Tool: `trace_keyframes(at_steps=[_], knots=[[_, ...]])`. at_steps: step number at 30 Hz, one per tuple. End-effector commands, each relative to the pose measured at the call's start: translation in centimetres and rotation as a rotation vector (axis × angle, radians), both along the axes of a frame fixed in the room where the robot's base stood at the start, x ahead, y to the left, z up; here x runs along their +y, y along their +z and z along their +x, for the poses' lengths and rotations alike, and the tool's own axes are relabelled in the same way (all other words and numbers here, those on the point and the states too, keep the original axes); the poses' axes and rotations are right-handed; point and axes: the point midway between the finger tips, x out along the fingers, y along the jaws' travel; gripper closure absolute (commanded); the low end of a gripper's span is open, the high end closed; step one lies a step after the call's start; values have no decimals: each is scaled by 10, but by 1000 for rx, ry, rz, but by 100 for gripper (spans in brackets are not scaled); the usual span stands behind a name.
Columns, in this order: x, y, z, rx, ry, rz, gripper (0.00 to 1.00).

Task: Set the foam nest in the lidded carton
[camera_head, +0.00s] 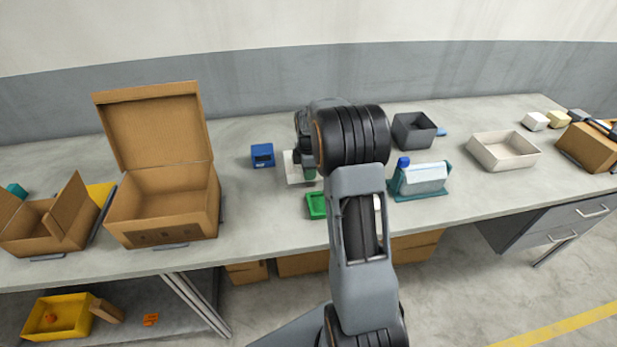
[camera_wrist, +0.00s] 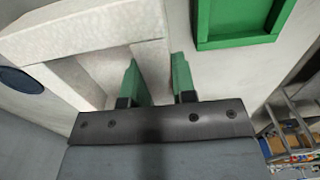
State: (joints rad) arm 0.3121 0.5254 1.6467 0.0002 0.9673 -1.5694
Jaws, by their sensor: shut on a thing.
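The foam nest (camera_head: 293,170) is an off-white, open block near the middle of the table, partly hidden by my arm. In the wrist view the foam nest (camera_wrist: 85,45) fills the upper left, and one of its walls runs between my green fingertips. My gripper (camera_wrist: 158,80) is shut on that wall; in the head view my gripper (camera_head: 309,172) is mostly hidden behind my wrist. I cannot tell whether the nest touches the table. The lidded carton (camera_head: 163,195) is a large brown box to the left, with its lid (camera_head: 155,125) standing open at the back.
A green tray (camera_head: 316,205) lies close to the nest, and a blue box (camera_head: 262,155) stands between nest and carton. A smaller flapped carton (camera_head: 45,232) is at far left. A teal holder (camera_head: 420,182), a grey bin (camera_head: 413,131) and a pale tray (camera_head: 504,152) stand right.

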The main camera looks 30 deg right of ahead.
Motion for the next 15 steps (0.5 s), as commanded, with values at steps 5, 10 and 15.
trace_keyframes(at_steps=[5,10,15], knots=[[0,-14,5,4,1,1,98],[0,-35,4,4,1,1,98],[0,-36,5,1,1,0,98]])
